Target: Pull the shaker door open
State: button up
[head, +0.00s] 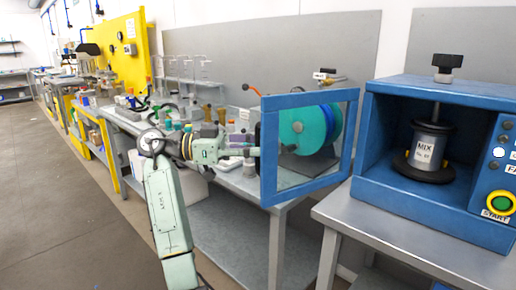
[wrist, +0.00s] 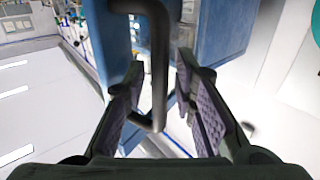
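The blue shaker (head: 483,223) stands at the right in the head view. Its door (head: 353,135), a blue frame with a clear pane, is swung out to the left, and the shaker's front is uncovered. My gripper (head: 252,151) is at the door's outer left edge. In the wrist view the dark bent door handle (wrist: 159,60) runs between the two fingers of my gripper (wrist: 160,72). The fingers are apart, with a clear gap to the right finger; whether the left finger touches the handle I cannot tell.
A can marked MIX (head: 426,148) sits inside the shaker under a clamp knob. A green START button (head: 500,202) is on its right panel. A bench (head: 250,185) with bottles stands behind my arm and the door. The floor (head: 60,200) at left is clear.

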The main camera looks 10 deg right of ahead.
jog(key=shift+o, duration=0.3)
jog(key=shift+a, duration=0.1)
jog(key=v, duration=1.2)
